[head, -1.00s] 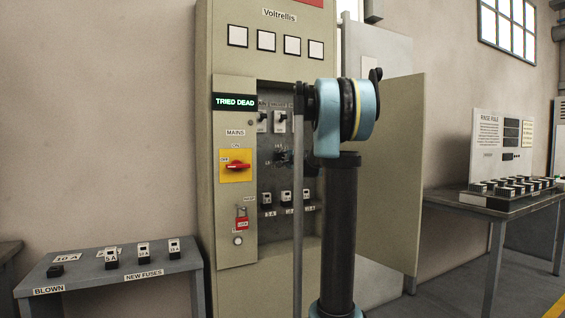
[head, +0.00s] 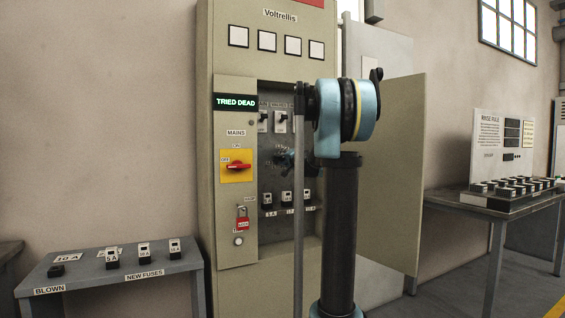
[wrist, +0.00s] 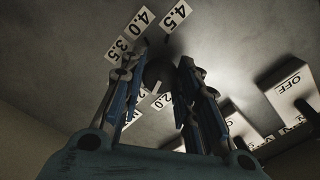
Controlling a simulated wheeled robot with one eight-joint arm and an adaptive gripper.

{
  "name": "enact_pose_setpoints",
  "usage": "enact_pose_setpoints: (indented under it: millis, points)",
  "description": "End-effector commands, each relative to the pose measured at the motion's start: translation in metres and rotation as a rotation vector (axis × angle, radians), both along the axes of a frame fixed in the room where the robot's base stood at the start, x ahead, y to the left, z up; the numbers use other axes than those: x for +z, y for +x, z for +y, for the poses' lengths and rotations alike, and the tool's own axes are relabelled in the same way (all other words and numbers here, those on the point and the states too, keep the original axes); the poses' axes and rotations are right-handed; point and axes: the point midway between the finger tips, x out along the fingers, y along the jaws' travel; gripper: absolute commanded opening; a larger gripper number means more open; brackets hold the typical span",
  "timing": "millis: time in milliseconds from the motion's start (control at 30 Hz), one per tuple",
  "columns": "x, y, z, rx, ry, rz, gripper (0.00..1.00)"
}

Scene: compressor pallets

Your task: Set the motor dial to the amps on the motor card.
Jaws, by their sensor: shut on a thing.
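The motor dial (wrist: 158,68) shows in the wrist view as a dark round knob on a grey panel. Number labels ring it; 3.5, 4.0, 4.5 and 2.0 can be read. My gripper (wrist: 157,76) has its fingers shut on the dial, one on each side. The fingers hide part of the scale, and the set value cannot be made out. In the head view my gripper (head: 287,158) reaches into the open cabinet (head: 225,60), partly hidden by my arm. I cannot identify the motor card in either view.
A red mains handle (head: 237,165), a red padlock (head: 242,222) and a TRIED DEAD display (head: 235,102) are on the cabinet's left strip. Fuses (head: 286,198) sit below the dial. The open door (head: 395,170) stands right of my arm. Tables stand on both sides.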

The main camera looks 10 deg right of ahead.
Motion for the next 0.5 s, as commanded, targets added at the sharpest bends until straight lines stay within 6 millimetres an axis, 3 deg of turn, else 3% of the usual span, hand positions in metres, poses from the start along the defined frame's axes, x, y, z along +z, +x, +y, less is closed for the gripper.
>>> enact_pose_setpoints:
  millis: [333, 367, 400, 433, 500]
  points:
    - [-0.0013, -0.0003, -0.003, -0.006, -0.004, 0.0, 0.06]
    - [-0.0012, -0.0002, -0.0031, -0.006, -0.004, 0.0, 0.32]
    - [-0.0012, -0.0001, -0.0031, -0.006, -0.003, 0.0, 0.41]
    - [-0.001, -0.0002, -0.003, -0.006, -0.003, 0.0, 0.48]
    - [-0.0008, -0.0001, -0.0026, -0.005, -0.003, 0.0, 0.5]
